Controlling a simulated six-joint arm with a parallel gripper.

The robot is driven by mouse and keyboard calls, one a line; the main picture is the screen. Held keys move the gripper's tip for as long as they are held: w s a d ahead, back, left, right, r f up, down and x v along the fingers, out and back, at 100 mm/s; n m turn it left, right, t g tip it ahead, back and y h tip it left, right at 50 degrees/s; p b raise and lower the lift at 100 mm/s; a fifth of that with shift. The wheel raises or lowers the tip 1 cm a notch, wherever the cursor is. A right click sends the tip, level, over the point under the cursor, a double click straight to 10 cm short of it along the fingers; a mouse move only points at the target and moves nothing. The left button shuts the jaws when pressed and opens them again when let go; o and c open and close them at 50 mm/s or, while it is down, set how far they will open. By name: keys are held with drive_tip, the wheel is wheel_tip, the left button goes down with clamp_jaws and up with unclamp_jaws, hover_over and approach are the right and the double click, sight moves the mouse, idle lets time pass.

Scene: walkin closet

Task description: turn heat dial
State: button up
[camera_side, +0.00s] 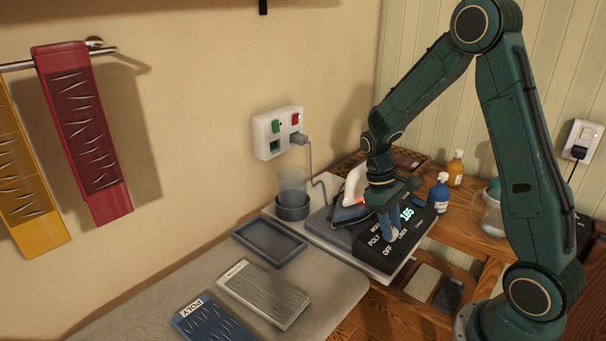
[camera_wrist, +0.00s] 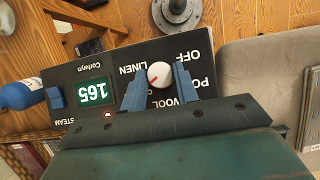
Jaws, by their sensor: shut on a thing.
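The heat dial is a white round knob (camera_wrist: 160,74) with a red mark, on a black control panel (camera_wrist: 85,72). The labels OFF, LINEN, WOOL and part of POLY stand around it. The red mark points down-left in the wrist view, toward one finger; I cannot tell its exact setting. My gripper (camera_wrist: 159,88) is shut on the knob, one blue finger on each side. A lit green display (camera_wrist: 95,92) on the panel seems to read 165. In the side view my gripper (camera_side: 388,228) reaches down onto the panel and mostly hides the knob.
An iron (camera_side: 352,190) rests just behind my gripper. A blue bottle (camera_side: 438,193) and an amber bottle (camera_side: 455,168) stand right of the panel. A clear cup (camera_side: 292,190) and a grey tray (camera_side: 268,242) are to the left. A cord runs to the wall outlet (camera_side: 279,132).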

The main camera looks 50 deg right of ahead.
drive_tip(key=o, duration=1)
drive_tip(key=shift+c, duration=0.2)
drive_tip(key=shift+r, duration=0.1)
drive_tip(key=v, duration=1.3)
drive_tip(key=shift+w+r, duration=0.2)
drive_tip(key=shift+r, duration=0.15)
drive_tip(key=shift+s+r, duration=0.1)
drive_tip(key=s+a+r+t, duration=0.3)
drive_tip(key=s+a, duration=0.3)
drive_tip(key=s, duration=0.2)
drive_tip(key=s+a+r+t, duration=0.4)
drive_tip(key=s+a+t, duration=0.2)
drive_tip(key=s, duration=0.1)
drive_tip(key=shift+s+a, duration=0.35)
drive_tip(key=shift+s, duration=0.05)
